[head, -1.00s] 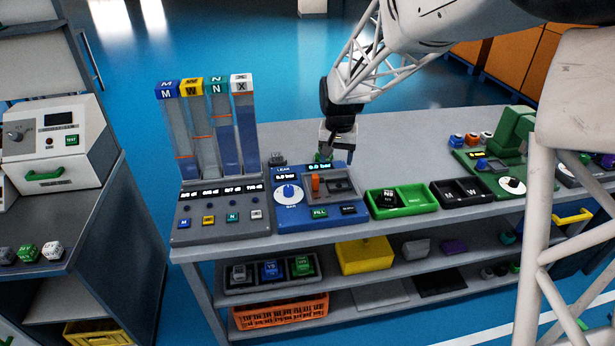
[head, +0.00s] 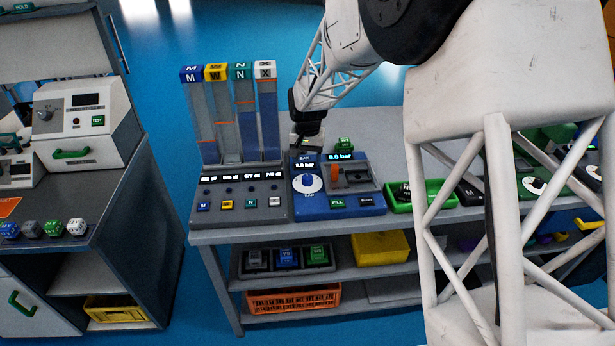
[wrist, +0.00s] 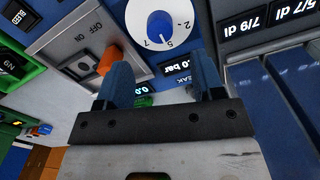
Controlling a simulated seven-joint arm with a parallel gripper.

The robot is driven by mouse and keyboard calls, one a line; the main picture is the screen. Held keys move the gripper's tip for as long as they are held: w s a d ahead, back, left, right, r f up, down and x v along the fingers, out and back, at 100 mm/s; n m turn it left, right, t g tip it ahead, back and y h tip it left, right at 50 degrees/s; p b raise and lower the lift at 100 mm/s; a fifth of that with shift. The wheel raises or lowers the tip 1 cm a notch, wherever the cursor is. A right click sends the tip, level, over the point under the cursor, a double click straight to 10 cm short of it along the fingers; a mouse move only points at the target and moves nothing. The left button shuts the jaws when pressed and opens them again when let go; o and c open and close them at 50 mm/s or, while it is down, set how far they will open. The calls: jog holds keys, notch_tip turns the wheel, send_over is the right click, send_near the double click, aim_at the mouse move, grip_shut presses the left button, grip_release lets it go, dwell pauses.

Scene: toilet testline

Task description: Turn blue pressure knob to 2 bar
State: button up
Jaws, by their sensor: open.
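The blue pressure knob (head: 307,182) sits on a white dial at the left of the blue LEAK panel (head: 352,208). In the wrist view the knob (wrist: 161,25) is at the top, with 2, 5 and 7 visible on the dial. My gripper (head: 306,148) is above the panel's back left edge. In the wrist view my gripper (wrist: 163,72) is open, its blue fingers apart with nothing between them. The knob lies beyond the fingertips, apart from them. The panel's upper display (head: 340,157) appears to read 0.0 bar; the one above the knob is too small to read surely.
An orange lever (head: 336,177) stands right of the knob, near a finger in the wrist view. Tall lettered tubes (head: 230,110) rise to the left. A green block (head: 345,143) is behind the panel; a green tray (head: 402,208) is to the right.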

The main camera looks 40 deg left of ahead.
aim_at(308, 177)
jog(key=shift+f, duration=3.9)
jog(key=c, duration=0.9)
jog(key=shift+n, duration=0.5)
jog(key=n, duration=1.1)
